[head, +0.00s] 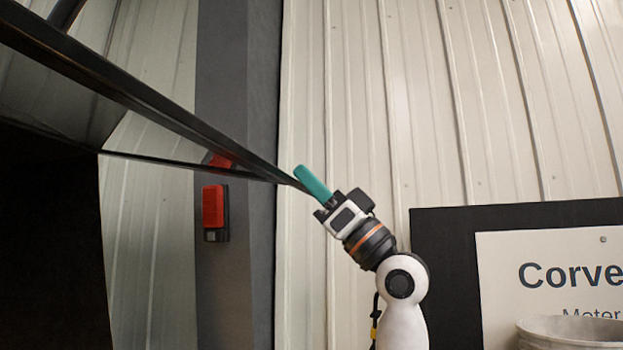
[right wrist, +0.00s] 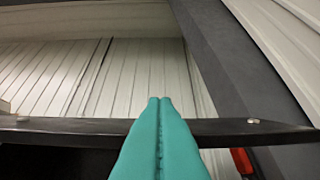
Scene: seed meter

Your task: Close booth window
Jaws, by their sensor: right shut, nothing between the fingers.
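The booth window (head: 160,108) shows as a dark-framed panel with a see-through pane, slanting from the upper left down to a corner near the middle of the head view. It stands swung out at an angle. Its black frame bar also crosses the right wrist view (right wrist: 60,130). My right gripper (head: 302,172) has teal fingers, shut and empty, at that lower right corner of the frame. In the right wrist view the fingers (right wrist: 160,100) overlap the bar; whether they touch it I cannot tell. My left gripper is not in view.
A dark grey post (head: 245,120) stands behind the frame, with a red and black box (head: 213,207) on it. White ribbed wall panels (head: 400,90) fill the back. A black-bordered sign (head: 550,255) and a grey round container (head: 570,332) are at lower right.

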